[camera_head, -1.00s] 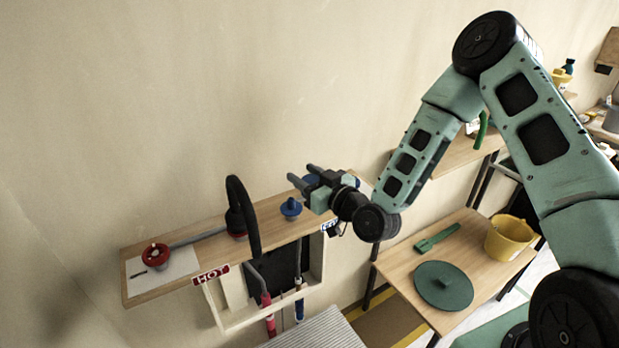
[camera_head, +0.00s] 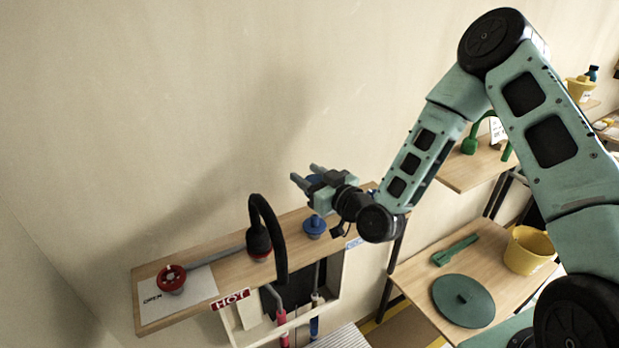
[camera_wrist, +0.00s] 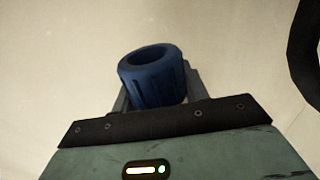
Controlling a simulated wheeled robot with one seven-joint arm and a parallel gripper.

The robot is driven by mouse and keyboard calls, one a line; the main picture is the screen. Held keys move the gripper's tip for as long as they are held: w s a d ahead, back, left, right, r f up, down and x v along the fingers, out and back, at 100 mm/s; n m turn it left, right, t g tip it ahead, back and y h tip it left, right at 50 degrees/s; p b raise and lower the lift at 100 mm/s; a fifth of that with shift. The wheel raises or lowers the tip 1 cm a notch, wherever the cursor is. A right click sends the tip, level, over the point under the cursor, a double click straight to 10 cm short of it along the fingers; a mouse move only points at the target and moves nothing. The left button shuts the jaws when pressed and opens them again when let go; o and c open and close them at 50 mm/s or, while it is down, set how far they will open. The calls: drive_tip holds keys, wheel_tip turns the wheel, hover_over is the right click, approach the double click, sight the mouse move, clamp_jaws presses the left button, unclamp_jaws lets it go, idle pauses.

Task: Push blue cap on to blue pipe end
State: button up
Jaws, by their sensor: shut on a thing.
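My gripper (camera_head: 305,174) is shut on a blue cap (camera_head: 318,179), above the right part of the wall shelf. In the wrist view the cap (camera_wrist: 152,78) is a ribbed dark blue cylinder with a round hollow at its top, held between the fingers and largely unobstructed. A blue pipe (camera_head: 314,326) shows in the wall opening below the shelf, apart from the cap. Its upper part is grey, and I cannot clearly make out its open end.
A blue valve handle (camera_head: 314,227) stands on the wooden shelf (camera_head: 205,258) below my gripper. A black curved spout (camera_head: 277,230) and a red valve (camera_head: 171,279) are to its left. A red pipe (camera_head: 282,322) is beside the blue one. The wall above is clear.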

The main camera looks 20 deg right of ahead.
drive_tip(key=shift+f+b, duration=2.6)
drive_tip(key=shift+f, duration=0.35)
drive_tip(key=shift+b, duration=0.75)
drive_tip(key=shift+f+b, duration=2.1)
drive_tip(key=shift+b, duration=0.1)
drive_tip(key=o, duration=1.1)
drive_tip(key=shift+c, duration=0.2)
drive_tip(key=shift+s, duration=0.1)
